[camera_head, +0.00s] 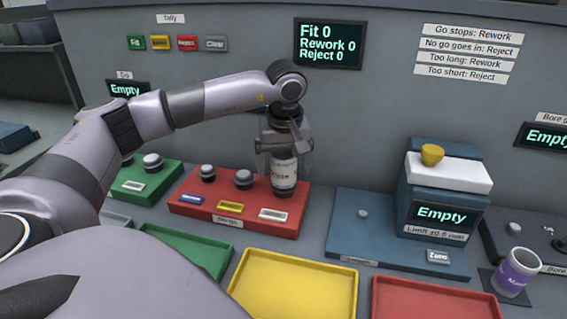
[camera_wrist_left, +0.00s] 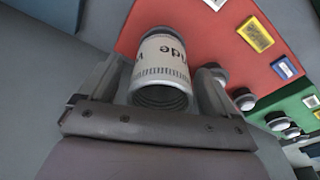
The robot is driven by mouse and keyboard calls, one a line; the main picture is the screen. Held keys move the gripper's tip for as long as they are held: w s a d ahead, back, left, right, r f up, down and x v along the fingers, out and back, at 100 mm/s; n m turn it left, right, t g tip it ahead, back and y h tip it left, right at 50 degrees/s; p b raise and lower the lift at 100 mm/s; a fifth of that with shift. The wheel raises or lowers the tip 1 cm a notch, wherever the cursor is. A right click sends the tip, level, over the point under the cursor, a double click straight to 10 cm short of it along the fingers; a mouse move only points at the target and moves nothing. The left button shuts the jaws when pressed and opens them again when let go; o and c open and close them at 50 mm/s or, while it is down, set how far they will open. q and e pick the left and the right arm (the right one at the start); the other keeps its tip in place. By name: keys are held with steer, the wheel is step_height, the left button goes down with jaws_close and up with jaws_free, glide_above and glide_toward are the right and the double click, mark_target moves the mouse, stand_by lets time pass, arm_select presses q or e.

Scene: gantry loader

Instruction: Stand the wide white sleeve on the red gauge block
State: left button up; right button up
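The wide white sleeve (camera_head: 284,174) stands upright at the rightmost post of the red gauge block (camera_head: 240,222). Its lower end is at the post's dark base, and the post's top is hidden. My left gripper (camera_head: 284,160) is above it with a finger on either side. In the left wrist view the sleeve (camera_wrist_left: 163,72) shows its open ribbed end and dark print between the fingers (camera_wrist_left: 160,85). Narrow gaps seem to show between fingers and sleeve, so the gripper looks open around it. My right gripper is not in view.
Two bare posts (camera_head: 243,179) stand left of the sleeve. A green block (camera_head: 140,185) is further left. A blue length gauge (camera_head: 395,235) is at right, and a purple-banded mug (camera_head: 517,270) beyond it. Green, yellow (camera_head: 290,285) and red trays lie in front.

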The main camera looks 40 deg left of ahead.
arm_select(q)
step_height(320, 180, up, 7)
steer(key=shift+s+d, duration=0.3)
steer(key=shift+d, duration=0.15)
steer(key=shift+s, duration=0.15)
stand_by(0.6)
